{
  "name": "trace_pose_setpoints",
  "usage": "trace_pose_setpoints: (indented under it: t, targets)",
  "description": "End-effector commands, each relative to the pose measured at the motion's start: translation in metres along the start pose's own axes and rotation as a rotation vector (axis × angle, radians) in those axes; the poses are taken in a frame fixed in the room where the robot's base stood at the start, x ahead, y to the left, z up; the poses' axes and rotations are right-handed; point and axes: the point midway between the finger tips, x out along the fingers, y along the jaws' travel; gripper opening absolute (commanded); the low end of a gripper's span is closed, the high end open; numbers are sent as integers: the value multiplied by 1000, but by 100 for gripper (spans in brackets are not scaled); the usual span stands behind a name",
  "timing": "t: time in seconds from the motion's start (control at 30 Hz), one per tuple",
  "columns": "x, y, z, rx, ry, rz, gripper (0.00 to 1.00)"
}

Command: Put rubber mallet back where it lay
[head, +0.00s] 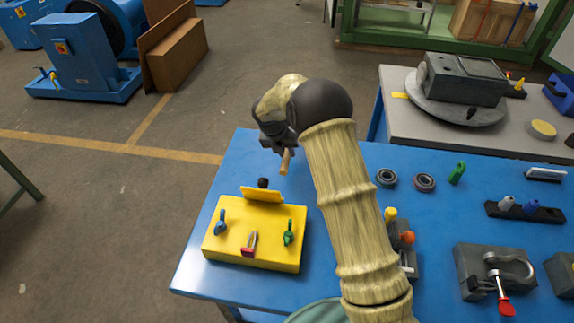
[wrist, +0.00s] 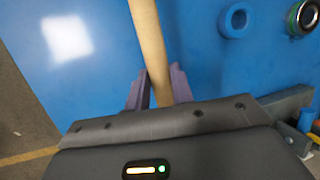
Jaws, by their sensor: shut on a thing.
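My gripper (head: 284,150) is above the far left part of the blue table (head: 335,230), behind the yellow block. It is shut on the wooden handle of the rubber mallet (head: 286,161), whose end shows below the fingers. In the wrist view the pale handle (wrist: 149,35) runs between the fingers of my gripper (wrist: 158,92) and out of the top of the picture. The mallet's head cannot be made out in either view. The handle looks raised off the table, but the exact gap cannot be told.
A yellow block (head: 253,255) with small clamps stands at the front left of the table. Two bearing rings (head: 386,178) (head: 424,182) and a green part (head: 457,172) lie right of my arm. A grey vise (head: 466,78) stands on the bench behind.

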Motion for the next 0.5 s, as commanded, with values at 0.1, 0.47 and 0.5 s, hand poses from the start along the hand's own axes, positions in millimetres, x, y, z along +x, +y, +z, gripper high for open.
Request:
trace_pose_setpoints:
  t: [0.1, 0.47, 0.5]
  targets:
    - [19, 4, -5, -2, -1, -1, 0]
    - [30, 8, -8, 0, -3, 2, 0]
    - [30, 8, -8, 0, -3, 2, 0]
